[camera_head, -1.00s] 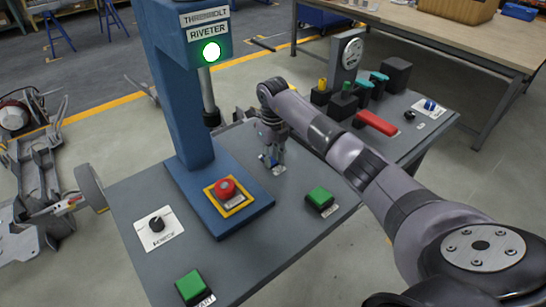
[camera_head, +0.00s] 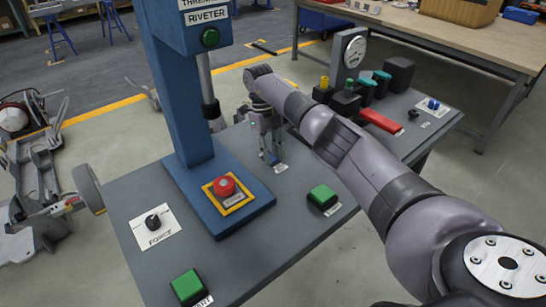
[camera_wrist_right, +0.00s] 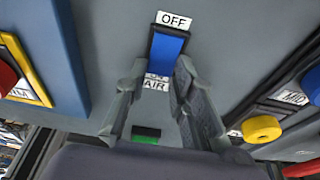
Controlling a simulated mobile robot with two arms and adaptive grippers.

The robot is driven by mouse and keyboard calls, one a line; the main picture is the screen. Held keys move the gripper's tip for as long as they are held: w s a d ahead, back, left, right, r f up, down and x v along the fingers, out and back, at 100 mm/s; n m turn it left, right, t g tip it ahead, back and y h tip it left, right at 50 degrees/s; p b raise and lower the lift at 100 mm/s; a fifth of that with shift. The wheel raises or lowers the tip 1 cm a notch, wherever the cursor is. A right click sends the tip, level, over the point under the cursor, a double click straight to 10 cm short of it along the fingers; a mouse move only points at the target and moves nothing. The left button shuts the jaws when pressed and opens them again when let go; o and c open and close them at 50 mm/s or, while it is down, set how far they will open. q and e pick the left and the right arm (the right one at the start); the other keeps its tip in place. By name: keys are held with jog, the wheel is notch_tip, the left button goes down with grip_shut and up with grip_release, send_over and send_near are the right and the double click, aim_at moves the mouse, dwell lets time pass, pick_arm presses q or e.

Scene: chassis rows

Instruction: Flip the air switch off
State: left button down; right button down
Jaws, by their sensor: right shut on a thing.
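The air switch is a blue rocker in a dark frame (camera_wrist_right: 168,50) on the grey console, with an "OFF" label above it and an "AIR" label below it in the right wrist view. A partly hidden label sits just above "AIR". My right gripper (camera_wrist_right: 157,74) has its fingers on either side of the switch's lower end and is shut on it. In the head view my right gripper (camera_head: 270,157) points down at the console beside the riveter's blue base, and the switch is mostly hidden there. The riveter's lamp (camera_head: 210,38) is dark green. My left gripper is not in view.
A red stop button (camera_head: 224,186) is on the riveter base, left of my gripper. Green buttons (camera_head: 322,196) (camera_head: 187,286) and a force knob (camera_head: 153,222) sit nearer. A red handle (camera_head: 381,121) and yellow knob (camera_wrist_right: 262,129) are to the right.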

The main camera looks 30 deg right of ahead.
jog(key=c, duration=1.4)
grip_release()
jog(key=shift+o, duration=0.2)
jog(key=shift+r, duration=0.1)
jog(key=v, duration=0.7)
jog(key=shift+r, duration=0.1)
